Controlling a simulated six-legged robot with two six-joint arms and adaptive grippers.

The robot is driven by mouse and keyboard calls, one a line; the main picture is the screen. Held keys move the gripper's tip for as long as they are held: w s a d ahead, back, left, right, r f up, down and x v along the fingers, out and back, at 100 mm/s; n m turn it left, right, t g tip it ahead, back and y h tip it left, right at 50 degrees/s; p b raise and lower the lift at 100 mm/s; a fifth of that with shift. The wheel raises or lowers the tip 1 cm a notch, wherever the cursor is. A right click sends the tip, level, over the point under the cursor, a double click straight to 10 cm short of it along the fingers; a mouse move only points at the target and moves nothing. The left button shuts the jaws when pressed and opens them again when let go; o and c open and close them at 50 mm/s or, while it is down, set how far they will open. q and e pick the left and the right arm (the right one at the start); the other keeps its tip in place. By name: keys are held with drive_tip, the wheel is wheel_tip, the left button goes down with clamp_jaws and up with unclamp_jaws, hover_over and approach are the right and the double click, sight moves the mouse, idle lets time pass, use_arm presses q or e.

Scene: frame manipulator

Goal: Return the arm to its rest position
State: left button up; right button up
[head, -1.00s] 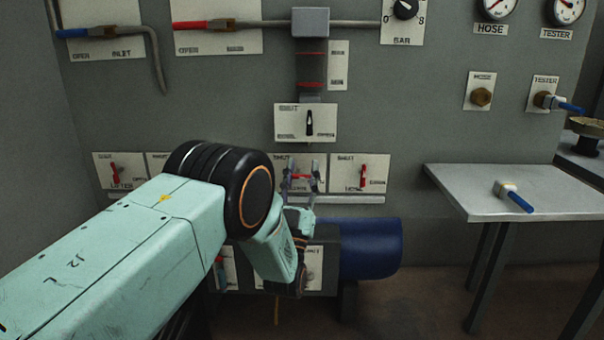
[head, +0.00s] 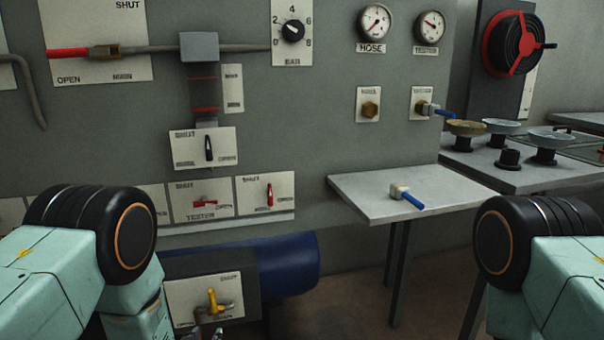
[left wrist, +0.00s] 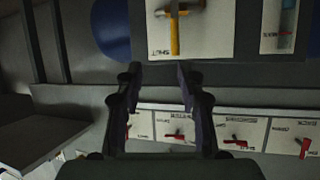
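My left arm (head: 95,250), pale green with a black joint, is folded at the lower left of the head view. Only the tips of my left gripper (head: 204,335) show there, at the bottom edge below a yellow-handled valve. In the left wrist view, the two dark fingers of my left gripper (left wrist: 158,75) stand apart with nothing between them. That view shows the panel upside down. My right arm (head: 545,260) is folded at the lower right of the head view; its gripper is out of the picture.
The grey panel carries a yellow lever (head: 212,300), a red TESTER lever (head: 205,203) and a black lever (head: 208,148). A blue cylinder (head: 288,262) sits below. A side shelf (head: 350,190) bears a blue-handled valve (head: 408,197). A bench with bowls (head: 545,140) stands at right.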

use_arm(q)
drive_tip(key=s+a+f+g, duration=0.1)
drive_tip(key=s+f+g, duration=0.35)
drive_tip(key=s, duration=0.55)
drive_tip(key=s+f+g, duration=0.3)
drive_tip(key=s+f, duration=0.2)
drive_tip(key=s, duration=0.6)
drive_tip(key=s+r+g, duration=0.2)
drive_tip(key=s+g, duration=0.4)
drive_tip(key=s, duration=1.3)
wheel_tip(320, 180, up, 11)
drive_tip(key=p, duration=1.2)
drive_tip(key=shift+w, duration=0.3)
drive_tip(key=shift+a+r, duration=0.1)
